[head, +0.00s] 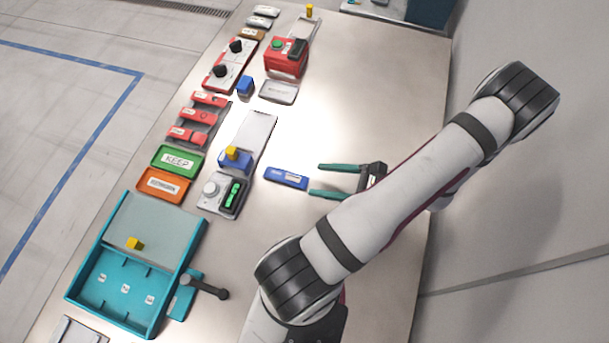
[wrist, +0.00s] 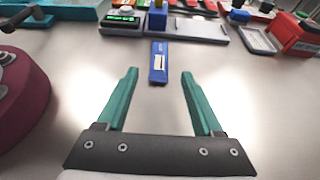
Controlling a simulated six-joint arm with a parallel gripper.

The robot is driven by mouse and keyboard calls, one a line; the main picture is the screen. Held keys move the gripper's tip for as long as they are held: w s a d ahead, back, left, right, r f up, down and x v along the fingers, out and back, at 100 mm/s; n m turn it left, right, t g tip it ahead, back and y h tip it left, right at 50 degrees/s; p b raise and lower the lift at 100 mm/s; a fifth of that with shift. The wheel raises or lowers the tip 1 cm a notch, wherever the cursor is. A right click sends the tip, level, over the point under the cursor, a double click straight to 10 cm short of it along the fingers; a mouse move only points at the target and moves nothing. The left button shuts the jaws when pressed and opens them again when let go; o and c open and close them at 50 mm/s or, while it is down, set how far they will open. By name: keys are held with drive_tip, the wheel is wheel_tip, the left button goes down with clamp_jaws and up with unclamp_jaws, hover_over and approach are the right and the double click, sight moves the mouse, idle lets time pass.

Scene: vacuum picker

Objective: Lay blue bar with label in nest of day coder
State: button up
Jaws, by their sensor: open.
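The blue bar (head: 286,178) lies flat on the table with a pale label on its upper face. In the wrist view the bar (wrist: 158,62) points away from me, centred just beyond the fingertips. My gripper (head: 316,180) is open and empty, its two green fingers spread on either side of the bar's line. It also shows in the wrist view (wrist: 160,74). No readable name marks the day coder. A red machine (head: 286,62) with a green button and black part stands at the back, with a grey labelled tray (head: 279,91) before it.
A white device with green display (head: 228,194) and a blue unit with a yellow block (head: 235,160) stand beyond the bar. Green KEEP (head: 177,159) and orange (head: 163,185) trays lie left. A teal tray (head: 176,285) is at front left. Table right of the red machine is clear.

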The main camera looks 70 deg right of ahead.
drive_tip(key=shift+s+r, duration=0.1)
drive_tip(key=shift+s, duration=0.15)
drive_tip(key=w+r+n+y, duration=0.1)
drive_tip(key=w, duration=0.1)
drive_tip(key=w+a+r+n+g+y, duration=0.1)
drive_tip(key=r+n, duration=0.1)
drive_tip(key=w+r+n+g+y, duration=0.1)
drive_tip(key=w+y, duration=0.1)
drive_tip(key=shift+w+a+r+n, duration=0.15)
drive_tip(key=shift+w+n, duration=0.2)
drive_tip(key=shift+n, duration=0.05)
drive_tip(key=w+a+r+n+g+y, duration=0.4)
drive_tip(key=w+a+r+n+g, duration=0.2)
drive_tip(key=w+a+r+n, duration=0.15)
drive_tip(key=w+a+r+n+g+h, duration=0.1)
drive_tip(key=a+r+n+g+h, duration=0.2)
drive_tip(key=a+n, duration=0.9)
wheel_tip(320, 180, up, 3)
drive_tip(key=a+g, duration=0.2)
drive_tip(key=g, duration=0.1)
drive_tip(key=shift+a+n+h, duration=0.3)
drive_tip(key=shift+n, duration=0.05)
drive_tip(key=shift+o, duration=0.5)
drive_tip(key=s+a+n+h, duration=0.1)
drive_tip(key=s+a+r+n, duration=0.1)
drive_tip(key=n, duration=0.1)
drive_tip(key=s+a+n+h, duration=0.1)
drive_tip(key=a+n, duration=0.1)
drive_tip(key=shift+s+r+h, duration=0.15)
drive_tip(key=shift+r+h, duration=0.15)
